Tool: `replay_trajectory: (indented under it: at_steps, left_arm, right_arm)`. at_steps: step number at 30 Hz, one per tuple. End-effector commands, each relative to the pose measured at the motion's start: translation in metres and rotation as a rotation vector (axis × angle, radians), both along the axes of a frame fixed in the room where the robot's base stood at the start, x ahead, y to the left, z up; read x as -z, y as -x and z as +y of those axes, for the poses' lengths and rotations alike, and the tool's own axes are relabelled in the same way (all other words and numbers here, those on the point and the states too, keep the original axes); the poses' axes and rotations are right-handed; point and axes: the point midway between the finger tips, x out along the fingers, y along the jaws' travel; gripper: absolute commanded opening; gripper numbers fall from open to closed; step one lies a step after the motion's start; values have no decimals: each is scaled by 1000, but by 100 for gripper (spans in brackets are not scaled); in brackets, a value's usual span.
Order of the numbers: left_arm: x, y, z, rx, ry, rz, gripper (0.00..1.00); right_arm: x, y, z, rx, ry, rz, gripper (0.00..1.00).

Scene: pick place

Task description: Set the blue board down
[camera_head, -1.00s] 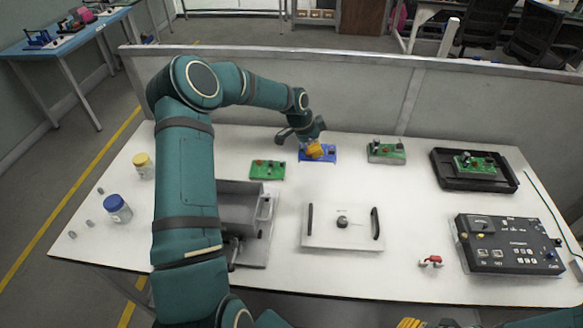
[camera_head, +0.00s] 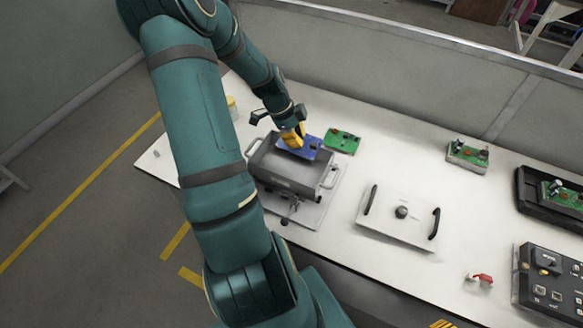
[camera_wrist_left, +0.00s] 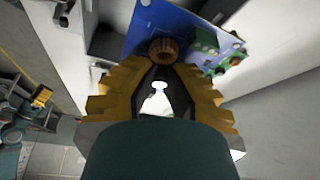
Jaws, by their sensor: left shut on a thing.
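My left gripper (camera_head: 293,137) is shut on the blue board (camera_head: 311,147) and holds it, slightly tilted, over the far side of the open grey metal box (camera_head: 287,182). In the left wrist view the yellow fingertips (camera_wrist_left: 163,66) close around a round brown knob on the blue board (camera_wrist_left: 180,20). Green connectors show at the board's right end. I cannot tell whether the board touches the box's rim. Of my right gripper only yellow-and-black finger tips (camera_head: 443,324) show at the bottom edge of the head view.
A green board (camera_head: 341,141) lies just right of the blue one. A white lid (camera_head: 401,217) with two black handles lies right of the box. Another green board (camera_head: 467,154), a black tray (camera_head: 540,207) and a control panel (camera_head: 545,280) stand further right.

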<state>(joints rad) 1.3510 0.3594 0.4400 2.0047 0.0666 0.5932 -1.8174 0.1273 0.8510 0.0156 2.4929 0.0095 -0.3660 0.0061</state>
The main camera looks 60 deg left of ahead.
Motion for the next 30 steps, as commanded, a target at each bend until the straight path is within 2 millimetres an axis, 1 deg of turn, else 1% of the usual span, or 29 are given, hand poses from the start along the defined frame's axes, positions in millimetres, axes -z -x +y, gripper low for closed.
replay_trajectory:
  at_steps: [1,3,6,8,12,15,22,27,30]
  left_arm:
    - [-2,11,1,-7,-2,2,0]
    - [-2,20,1,-6,-4,2,0]
    - [3,26,1,-5,-4,1,0]
    - [13,28,1,-6,-3,0,0]
    - [40,28,1,-5,-2,0,0]
    - [53,27,1,-4,-3,0,0]
    - [69,27,1,-4,-5,0,0]
    - [93,27,1,-4,-3,0,0]
    - [98,27,1,-4,-6,-1,0]
  right_arm:
    - [-1,0,0,0,0,-1,47]
    - [-2,-1,0,2,0,-2,47]
    - [-1,-1,0,1,0,-2,47]
    - [2,0,0,0,0,0,47]
    - [7,2,0,-3,0,4,47]
    - [9,3,1,-4,-2,6,47]
    - [12,4,1,-6,-2,8,47]
    - [16,5,1,-9,-3,11,47]
    - [17,6,1,-10,-3,12,47]
